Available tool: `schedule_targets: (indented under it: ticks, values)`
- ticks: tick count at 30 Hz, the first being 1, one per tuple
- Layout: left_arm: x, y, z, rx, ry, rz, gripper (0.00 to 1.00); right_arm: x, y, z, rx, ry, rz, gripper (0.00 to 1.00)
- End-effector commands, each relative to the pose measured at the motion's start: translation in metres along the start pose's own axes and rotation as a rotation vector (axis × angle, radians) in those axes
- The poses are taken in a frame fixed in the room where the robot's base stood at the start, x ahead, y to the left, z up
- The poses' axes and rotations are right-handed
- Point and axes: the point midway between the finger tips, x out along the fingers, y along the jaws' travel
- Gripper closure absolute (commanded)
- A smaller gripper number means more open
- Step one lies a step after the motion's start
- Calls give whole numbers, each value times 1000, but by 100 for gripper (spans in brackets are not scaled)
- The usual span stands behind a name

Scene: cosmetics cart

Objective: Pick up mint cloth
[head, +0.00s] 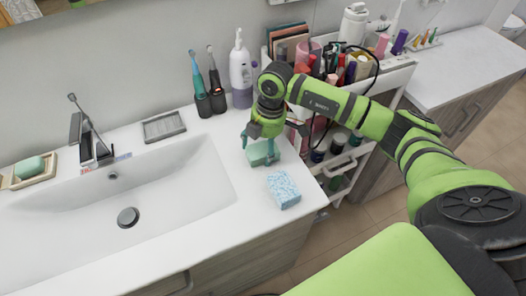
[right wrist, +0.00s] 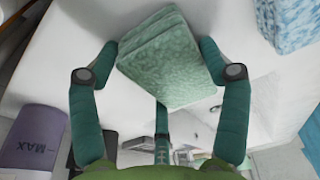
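The mint cloth (head: 259,155) is a folded, pale green, block-like stack near the right end of the white counter. It also shows in the right wrist view (right wrist: 165,60), at the top centre and turned at an angle. My right gripper (head: 258,143) points down over it. My left gripper is not in view.
A blue speckled sponge-like block (head: 283,190) lies just in front of the cloth. A white pump bottle (head: 241,70) and two toothbrushes stand behind. The sink (head: 120,200) is to the left. A crowded cosmetics cart (head: 385,80) stands to the right, beneath my right arm.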

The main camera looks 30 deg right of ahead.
Motion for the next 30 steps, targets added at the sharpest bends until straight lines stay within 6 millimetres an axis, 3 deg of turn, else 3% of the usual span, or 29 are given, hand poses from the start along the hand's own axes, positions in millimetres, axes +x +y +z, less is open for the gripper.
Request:
schedule_targets:
  ticks: [11,17,23,30]
  values:
    - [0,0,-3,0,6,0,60,4,-3,-2,-3,4,-9,51]
    - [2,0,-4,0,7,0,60,-4,-2,-3,-4,4,-7,51]
    - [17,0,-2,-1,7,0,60,-37,0,-8,-5,5,0,51]
    - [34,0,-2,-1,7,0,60,-74,-34,28,-2,-2,-1,52]
